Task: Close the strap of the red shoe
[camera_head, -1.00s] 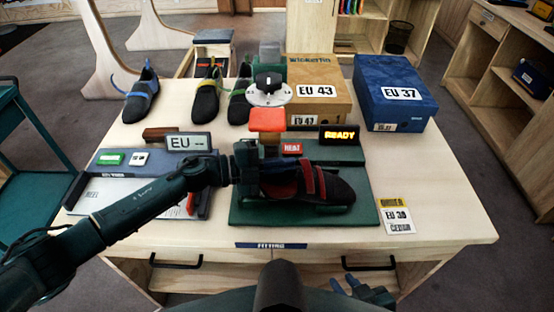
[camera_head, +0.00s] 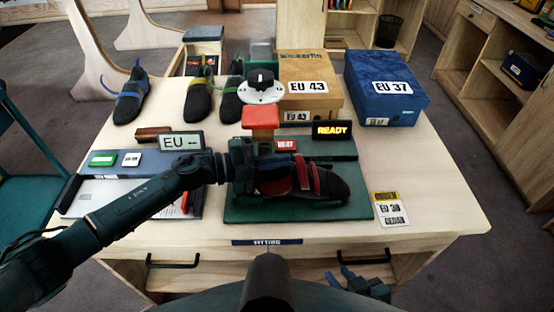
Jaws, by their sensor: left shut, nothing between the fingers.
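The dark shoe with red straps (camera_head: 335,190) lies on the green fitting mat (camera_head: 350,210), toe to the right. Two red bands (camera_head: 302,177) show upright near its middle, and more red shows at the heel side. Whether a strap is fastened cannot be made out. My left gripper (camera_head: 283,168) is shut and empty, over the heel end just left of the red bands. It hides part of the heel; contact cannot be told. My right gripper (camera_head: 355,280) is empty at the table's front edge, its fingers apart, well away from the shoe.
A red-topped post with a dial (camera_head: 262,88) stands behind the mat. A lit READY display (camera_head: 332,131) and an EU display (camera_head: 181,141) flank it. Shoe boxes (camera_head: 385,85) and several other shoes (camera_head: 132,97) stand at the back. A size card (camera_head: 390,208) lies right of the mat.

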